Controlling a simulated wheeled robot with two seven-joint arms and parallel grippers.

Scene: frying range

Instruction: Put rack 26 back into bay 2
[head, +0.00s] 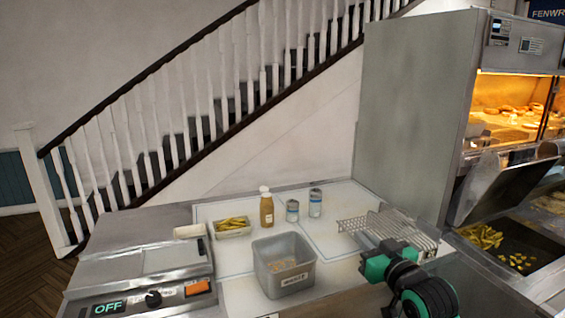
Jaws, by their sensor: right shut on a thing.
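A wire mesh rack (378,226) is at the right end of the worktop, in front of the tall steel cabinet side. Any number on it cannot be read. My right gripper (396,250), black and green, is at the near edge of the rack and shut on it. The arm hides part of that edge, and I cannot tell whether the rack touches the worktop. No bay number is legible, so I cannot tell which place is bay 2. My left gripper is not in view.
A steel tub (284,273) with a label stands left of my right gripper. Behind it are a tray of fries (232,231), a sauce bottle (266,208) and two cans (315,203). A lit warming cabinet (503,92) and a fries bin (500,250) are at right.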

